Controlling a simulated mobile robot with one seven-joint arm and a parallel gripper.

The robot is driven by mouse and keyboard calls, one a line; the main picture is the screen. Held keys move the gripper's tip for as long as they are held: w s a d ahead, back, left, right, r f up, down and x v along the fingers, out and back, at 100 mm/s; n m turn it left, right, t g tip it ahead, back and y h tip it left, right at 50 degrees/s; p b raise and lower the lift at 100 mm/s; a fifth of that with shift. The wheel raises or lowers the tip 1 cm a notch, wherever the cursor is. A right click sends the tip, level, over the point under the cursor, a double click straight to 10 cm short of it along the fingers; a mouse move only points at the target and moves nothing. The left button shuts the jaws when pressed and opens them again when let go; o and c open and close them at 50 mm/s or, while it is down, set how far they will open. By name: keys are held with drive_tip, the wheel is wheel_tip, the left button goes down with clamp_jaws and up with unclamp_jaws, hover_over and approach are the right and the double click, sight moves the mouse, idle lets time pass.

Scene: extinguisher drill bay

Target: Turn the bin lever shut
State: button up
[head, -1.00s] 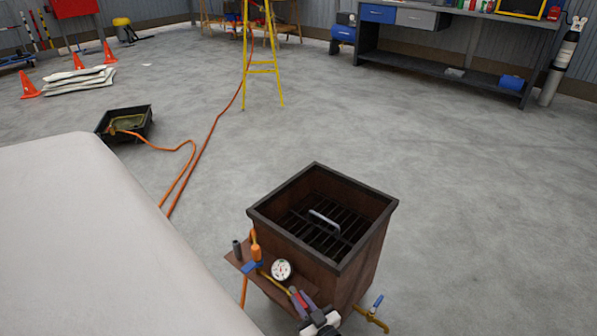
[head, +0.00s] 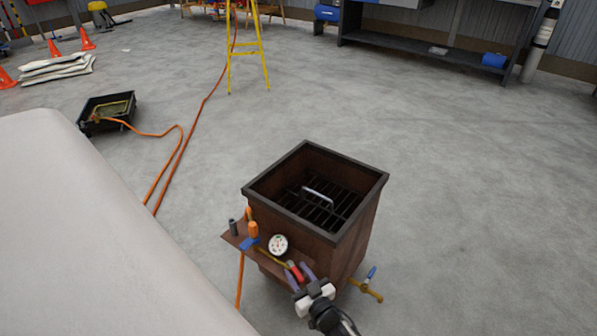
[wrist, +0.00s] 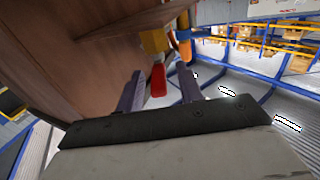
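The bin (head: 361,228) is a square brown metal box with a dark rim, open at the top. A red lever (head: 295,272) sits on the pipework at its front side. My gripper (head: 298,271) is open around this lever, with one purple finger on each side. In the wrist view the red lever (wrist: 158,80) hangs from a yellow valve body (wrist: 153,41), between the spread fingers of my gripper (wrist: 160,88), with gaps on both sides. A blue-handled lever (head: 371,272) is on a brass tap at the bin's lower right.
A shelf (head: 237,237) on the bin's front holds a round gauge (head: 278,244), an orange fitting (head: 253,230) and a blue lever (head: 250,244). A grate with a handle (head: 318,196) lies inside the bin. A large pale surface (head: 90,230) fills the left. Open floor lies right.

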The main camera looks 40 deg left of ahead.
drive_tip(key=shift+d, duration=0.1)
drive_tip(key=v, duration=1.3)
drive_tip(key=shift+d, duration=0.3)
drive_tip(key=shift+s, duration=0.1)
